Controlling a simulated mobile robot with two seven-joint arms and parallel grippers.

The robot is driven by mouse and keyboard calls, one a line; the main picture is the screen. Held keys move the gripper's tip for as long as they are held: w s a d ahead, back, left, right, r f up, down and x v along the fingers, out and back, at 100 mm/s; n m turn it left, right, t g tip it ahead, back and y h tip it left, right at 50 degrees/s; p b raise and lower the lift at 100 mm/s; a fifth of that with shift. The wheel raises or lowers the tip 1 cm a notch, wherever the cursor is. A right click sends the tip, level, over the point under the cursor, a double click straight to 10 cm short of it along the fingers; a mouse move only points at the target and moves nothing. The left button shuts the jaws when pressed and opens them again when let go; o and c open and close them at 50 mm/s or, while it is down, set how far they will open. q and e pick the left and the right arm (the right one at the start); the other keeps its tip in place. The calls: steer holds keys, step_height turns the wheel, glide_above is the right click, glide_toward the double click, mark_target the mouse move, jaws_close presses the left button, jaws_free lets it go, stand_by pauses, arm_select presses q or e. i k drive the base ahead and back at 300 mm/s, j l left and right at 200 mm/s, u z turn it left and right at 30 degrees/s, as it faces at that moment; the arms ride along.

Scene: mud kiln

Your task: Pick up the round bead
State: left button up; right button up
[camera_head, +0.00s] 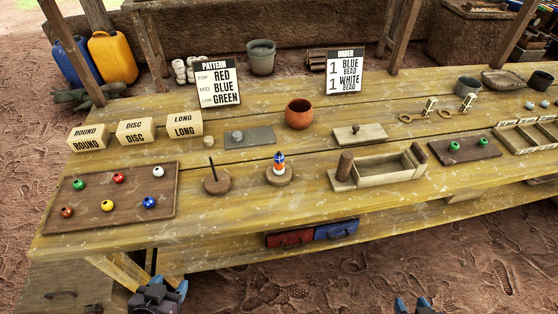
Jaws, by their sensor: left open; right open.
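A brown board (130,192) at the left of the table holds several small beads, all small in the picture: green (79,184), red (118,178), white (158,171), orange (66,212), yellow (107,205) and blue (149,202). A wooden block marked ROUND (87,139) stands behind the board. My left gripper (160,290) is open at the bottom edge, in front of the table and apart from the beads. My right gripper (412,304) is open at the bottom edge, only its blue tips showing, also in front of the table.
An empty peg stand (217,186) and a peg stand with stacked beads (279,168) are right of the board. Blocks marked DISC (136,131) and LONG (185,125), a clay pot (299,113) and a wooden trough (380,170) also stand there. Another board (465,154) holds two green pieces.

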mark_target(278, 159)
steer(key=i+l+u, duration=0.2)
steer(key=l, duration=0.25)
steer(key=i+l+u, duration=0.2)
steer(key=l, duration=0.2)
steer(key=l+u, duration=0.2)
steer(key=l, duration=0.25)
